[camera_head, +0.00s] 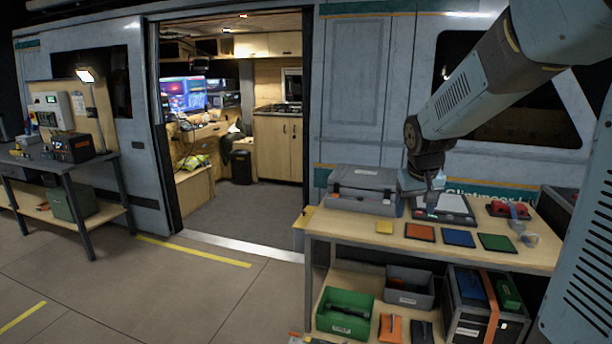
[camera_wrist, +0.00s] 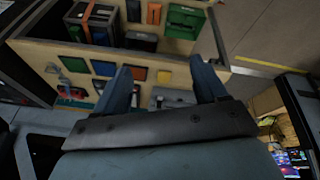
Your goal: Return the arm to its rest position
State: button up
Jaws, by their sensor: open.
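My arm reaches in from the upper right of the head view and bends down over the workbench. My gripper (camera_head: 432,203) points down above the back of the bench top, beside a grey case (camera_head: 362,190) and in front of a flat, pale-faced device (camera_head: 447,208). In the wrist view my gripper (camera_wrist: 163,78) has its two fingers wide apart with nothing between them. The bench appears upside down there, with the grey case (camera_wrist: 172,97) between the fingers. In the head view I cannot tell how far the fingertips are above the bench.
Bins stand on the shelf below. The van wall (camera_head: 355,100) is close behind. Open floor (camera_head: 200,290) lies left.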

jog(key=s+a+r+t, duration=0.1)
jog(key=s+r, duration=0.2)
jog(key=s, duration=0.9)
jog(key=s+a+r+y, duration=0.1)
jog(key=s+r, duration=0.3)
jog(key=s, duration=0.8)
jog(key=shift+a+t, duration=0.4)
jog(key=shift+a, duration=0.1)
jog(key=shift+s, duration=0.1)
